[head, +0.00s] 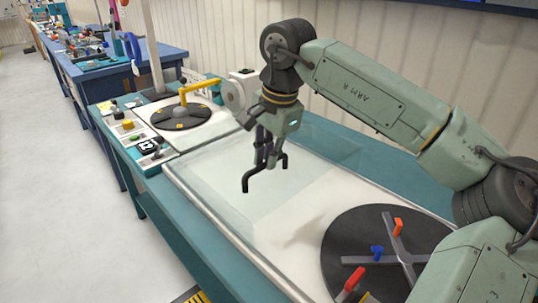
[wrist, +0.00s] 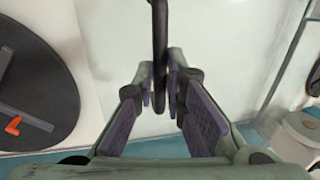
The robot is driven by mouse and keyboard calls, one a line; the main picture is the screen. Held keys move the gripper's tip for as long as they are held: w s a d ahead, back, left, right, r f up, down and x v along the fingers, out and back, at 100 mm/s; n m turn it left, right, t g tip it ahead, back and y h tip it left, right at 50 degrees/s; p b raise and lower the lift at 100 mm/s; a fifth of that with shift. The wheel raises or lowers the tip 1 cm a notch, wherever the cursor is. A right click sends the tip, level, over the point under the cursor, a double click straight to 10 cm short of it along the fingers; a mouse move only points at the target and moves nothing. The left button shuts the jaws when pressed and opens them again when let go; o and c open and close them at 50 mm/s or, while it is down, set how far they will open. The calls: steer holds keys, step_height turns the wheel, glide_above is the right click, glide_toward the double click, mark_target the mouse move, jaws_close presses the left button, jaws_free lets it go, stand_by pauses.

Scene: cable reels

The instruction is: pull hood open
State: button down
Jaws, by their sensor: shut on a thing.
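The hood (head: 215,185) is a clear, faintly tinted panel over the left part of the white machine bed in the head view. Its black, bar-shaped handle (head: 246,182) stands up from it near the middle of the picture. My gripper (head: 268,158) is shut on the handle's bar from above. In the wrist view the handle (wrist: 160,35) runs as a dark bar between the two fingers of my gripper (wrist: 166,88). The fingers hide part of the bar. I cannot tell exactly how far the hood stands open.
A large dark reel disc (head: 345,235) with red and blue pegs lies at the right of the bed. A smaller dark disc (head: 180,117) with a yellow crank arm (head: 200,86) is at the back left, beside a control panel (head: 128,127). Open floor (head: 65,200) lies left of the bench.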

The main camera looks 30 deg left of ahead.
steer(key=c, duration=1.7)
jaws_free()
steer(key=shift+o, duration=0.2)
step_height(320, 180, up, 12)
steer(key=d, duration=0.2)
steer(key=shift+s+d, duration=0.15)
steer(key=shift+s, duration=0.2)
steer(key=shift+f, duration=0.15)
